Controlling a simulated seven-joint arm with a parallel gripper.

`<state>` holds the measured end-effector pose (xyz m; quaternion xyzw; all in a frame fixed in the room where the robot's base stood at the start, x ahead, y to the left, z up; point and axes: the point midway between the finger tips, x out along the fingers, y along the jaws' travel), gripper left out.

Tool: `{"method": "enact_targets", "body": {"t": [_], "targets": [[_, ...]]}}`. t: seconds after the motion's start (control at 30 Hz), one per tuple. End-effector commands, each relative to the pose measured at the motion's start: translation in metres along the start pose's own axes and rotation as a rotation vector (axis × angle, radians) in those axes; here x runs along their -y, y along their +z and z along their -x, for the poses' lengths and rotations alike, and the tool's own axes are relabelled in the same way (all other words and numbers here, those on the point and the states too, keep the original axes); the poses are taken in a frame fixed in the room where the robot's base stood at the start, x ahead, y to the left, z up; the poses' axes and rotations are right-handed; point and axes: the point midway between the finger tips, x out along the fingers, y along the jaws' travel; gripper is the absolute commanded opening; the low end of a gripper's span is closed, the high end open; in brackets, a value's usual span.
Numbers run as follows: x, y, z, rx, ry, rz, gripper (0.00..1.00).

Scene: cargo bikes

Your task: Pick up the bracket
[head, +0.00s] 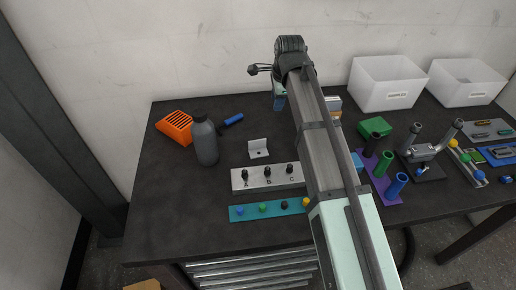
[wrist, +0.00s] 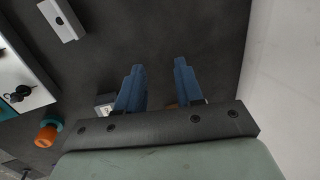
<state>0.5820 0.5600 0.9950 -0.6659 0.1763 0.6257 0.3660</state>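The bracket (head: 258,148) is a small light grey angled piece with a hole, standing on the dark table behind the white lettered board. In the wrist view the bracket (wrist: 62,20) lies at the upper left, outside the fingers. My gripper (wrist: 159,66) has two blue fingers held apart with only dark tabletop between them. It is open, empty and clear of the bracket. In the head view my gripper (head: 279,97) is largely hidden by my arm, behind and right of the bracket.
A grey bottle (head: 205,140), an orange slotted block (head: 175,127) and a blue-handled tool (head: 232,119) stand left of the bracket. The lettered board (head: 267,178) and a teal strip (head: 242,213) lie in front. White bins (head: 386,86) stand at the back right.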

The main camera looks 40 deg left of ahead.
Motion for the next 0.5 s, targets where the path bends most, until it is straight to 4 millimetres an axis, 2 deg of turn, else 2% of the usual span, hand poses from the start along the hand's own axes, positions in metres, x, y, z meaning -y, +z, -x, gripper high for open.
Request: {"method": "enact_targets", "body": {"t": [0.03, 0.2, 0.37, 0.5], "targets": [[-0.014, 0.02, 0.01, -0.002, 0.052, 0.032, 0.36], [-0.05, 0.059, 0.042, -0.021, 0.198, 0.089, 0.36], [-0.067, 0.074, 0.057, -0.035, 0.263, 0.108, 0.36], [-0.073, 0.076, 0.05, -0.038, 0.277, 0.111, 0.36]]}}
